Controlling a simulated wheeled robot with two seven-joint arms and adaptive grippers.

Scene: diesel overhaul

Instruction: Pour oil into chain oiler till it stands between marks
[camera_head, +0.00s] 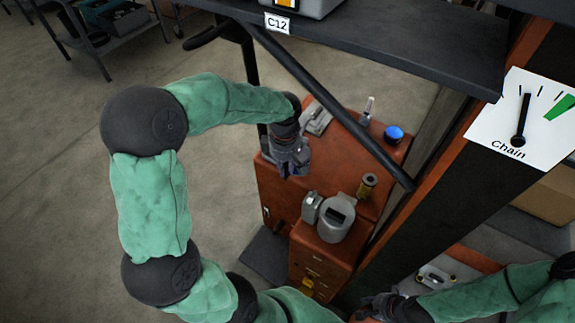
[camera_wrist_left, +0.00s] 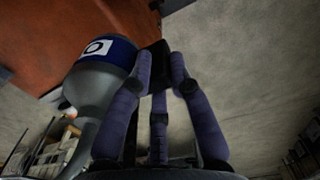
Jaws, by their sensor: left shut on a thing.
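My left gripper (camera_head: 290,168) is above the near-left part of the red-brown cabinet (camera_head: 275,190). In the left wrist view its purple fingers (camera_wrist_left: 160,75) close around a black piece beside a grey oil can (camera_wrist_left: 97,95) with a blue band and a white label. The can's grey spout curves down at the lower left. In the head view the can is mostly hidden by the gripper. A grey pot with a dark window (camera_head: 338,216), perhaps the chain oiler, sits on the cabinet. My right gripper (camera_head: 376,308) is partly visible at the bottom; its fingers are unclear.
A "Chain" dial (camera_head: 525,118) has its needle on a mark left of the green band. A brass-coloured cylinder (camera_head: 367,186), a blue-topped item (camera_head: 393,133) and a clear bottle (camera_head: 368,110) stand on the cabinet. A dark diagonal bar (camera_head: 325,95) crosses above it.

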